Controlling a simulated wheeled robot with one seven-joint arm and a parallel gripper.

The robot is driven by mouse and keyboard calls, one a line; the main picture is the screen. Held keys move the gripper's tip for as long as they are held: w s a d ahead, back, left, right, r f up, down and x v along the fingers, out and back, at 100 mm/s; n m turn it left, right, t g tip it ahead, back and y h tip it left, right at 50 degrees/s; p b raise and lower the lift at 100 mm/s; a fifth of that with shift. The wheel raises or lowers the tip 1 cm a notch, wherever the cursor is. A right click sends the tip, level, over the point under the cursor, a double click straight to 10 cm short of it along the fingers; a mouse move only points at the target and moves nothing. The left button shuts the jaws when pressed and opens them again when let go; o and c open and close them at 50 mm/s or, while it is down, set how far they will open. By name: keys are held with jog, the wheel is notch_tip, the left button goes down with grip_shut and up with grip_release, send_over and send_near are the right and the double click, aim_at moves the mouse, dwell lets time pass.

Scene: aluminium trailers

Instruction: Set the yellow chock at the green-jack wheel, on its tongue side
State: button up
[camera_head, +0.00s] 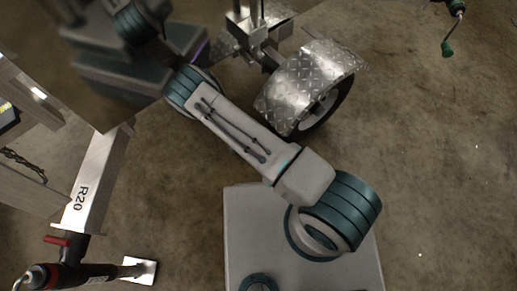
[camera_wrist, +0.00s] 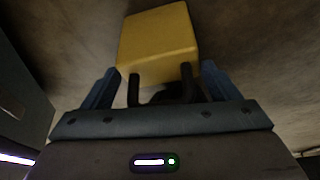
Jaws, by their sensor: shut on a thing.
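The yellow chock (camera_wrist: 158,40) is in the wrist view, in front of my gripper (camera_wrist: 156,82). The two blue fingers are shut on its dark handle, and the yellow block points away from the palm. I cannot tell whether the chock touches the floor. In the head view, a wheel (camera_head: 335,108) sits under a diamond-plate fender (camera_head: 312,80), right of my arm. A green-tipped jack crank (camera_head: 448,47) hangs at the upper right. The frames do not show whether this wheel and crank belong to one trailer. My gripper and the chock do not show in the head view.
At lower left, a trailer tongue marked R20 (camera_head: 84,185) carries a jack with a red handle (camera_head: 57,241) and a pale foot plate (camera_head: 139,270). Bare concrete floor (camera_head: 430,160) lies open on the right.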

jog(key=shift+w+d, duration=0.5)
jog(key=shift+d, duration=0.2)
jog(key=shift+a, duration=0.1)
jog(key=o, duration=1.3)
jog(key=shift+r, duration=0.1)
jog(key=p+v, duration=0.5)
jog(key=v, duration=0.8)
jog(key=shift+a+r, duration=0.25)
jog(key=shift+a, duration=0.05)
